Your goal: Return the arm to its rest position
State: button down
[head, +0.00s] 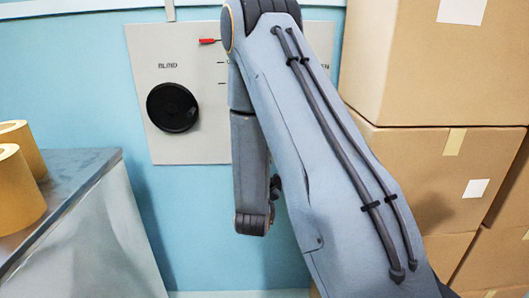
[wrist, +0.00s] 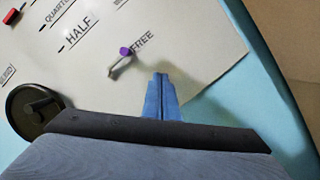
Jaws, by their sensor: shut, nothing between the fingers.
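My arm crosses the middle of the head view, bent, in front of a pale wall panel (head: 190,135). My gripper fingers do not show clearly there. In the wrist view my gripper (wrist: 162,95) shows as two blue fingers lying together, shut and empty. They point toward the panel (wrist: 195,45), which appears tilted. A small lever with a purple tip (wrist: 126,51) is just left of the fingertips, beside the word FREE. I cannot tell the exact gap between fingers and panel.
A black round knob (head: 173,108) sits under a BLIND label, with a red-tipped piece (head: 208,41) above right. Cardboard boxes (head: 430,60) are stacked at right. A grey-topped counter (head: 75,172) with brown rolls (head: 18,190) stands at left. Blue wall shows between.

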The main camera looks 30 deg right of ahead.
jog(key=shift+s+a, duration=0.1)
jog(key=shift+s, duration=0.3)
jog(key=s+a+f+m+g+y, duration=0.3)
jog(key=a+f+m+g+y, duration=0.1)
jog(key=a+m+y, duration=0.15)
jog(key=s+a+f+m+g+y, duration=0.2)
jog(key=a+f+m+g+y, duration=0.15)
jog(key=a+m, duration=0.3)
jog(key=s+a+r+m+g+y, duration=0.1)
jog(key=s+a+m+g, duration=0.1)
jog(key=s, duration=0.8)
jog(key=s+a+r+m+g+y, duration=0.1)
jog(key=s+m+g, duration=0.4)
jog(key=s, duration=0.6)
jog(key=shift+s+a+g, duration=0.25)
jog(key=shift+a+g, duration=0.2)
jog(key=shift+g, duration=0.2)
